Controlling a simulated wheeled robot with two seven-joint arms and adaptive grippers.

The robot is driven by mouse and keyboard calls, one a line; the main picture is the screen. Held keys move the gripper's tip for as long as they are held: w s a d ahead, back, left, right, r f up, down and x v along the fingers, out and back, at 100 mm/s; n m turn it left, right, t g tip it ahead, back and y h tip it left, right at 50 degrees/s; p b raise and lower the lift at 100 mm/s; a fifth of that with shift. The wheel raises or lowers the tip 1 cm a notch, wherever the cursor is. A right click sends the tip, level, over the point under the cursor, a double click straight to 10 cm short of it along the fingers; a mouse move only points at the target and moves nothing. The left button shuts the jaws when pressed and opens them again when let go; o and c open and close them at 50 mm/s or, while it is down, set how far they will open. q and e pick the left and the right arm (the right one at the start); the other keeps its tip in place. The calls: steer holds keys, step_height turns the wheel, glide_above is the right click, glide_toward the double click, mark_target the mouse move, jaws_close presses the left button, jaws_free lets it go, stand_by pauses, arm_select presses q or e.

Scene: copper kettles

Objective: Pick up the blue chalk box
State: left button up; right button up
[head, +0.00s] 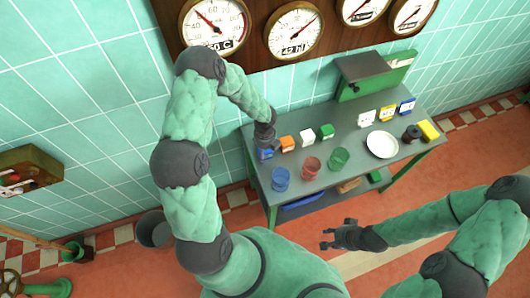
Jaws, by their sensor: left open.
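The blue chalk box (265,154) stands at the left end of the grey table (352,137), in a row with an orange box (288,143), a white box (307,138) and a green box (327,131). My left gripper (264,146) points down at the blue box from above and partly covers it. Its fingers are small and dark here, and I cannot tell whether they touch the box. The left gripper is open. My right gripper (328,238) is open and empty, in front of the table and apart from it.
Blue (281,179), red (311,168) and green (339,158) cups stand along the front edge. A white plate (382,145), a black jar (411,133) and a yellow block (428,130) are at the right. A green grey-lidded box (362,83) stands behind.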

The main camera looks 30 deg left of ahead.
arm_select(q)
steer(key=shift+r, duration=0.1)
steer(key=shift+c, duration=0.2)
steer(key=c, duration=1.4)
steer(key=shift+r+p, duration=0.3)
steer(key=shift+r, duration=0.35)
step_height(320, 180, up, 2)
steer(key=shift+s+r+p, duration=0.1)
steer(key=shift+r+p, duration=0.15)
steer(key=shift+p, duration=0.25)
steer(key=s+r+p, duration=0.1)
steer(key=s+r, duration=0.3)
steer(key=s, duration=0.3)
steer(key=s+d+r+p, duration=0.1)
steer(key=s+r, duration=0.4)
steer(key=s, duration=0.1)
steer(key=shift+s, duration=0.4)
steer(key=shift+r, duration=0.1)
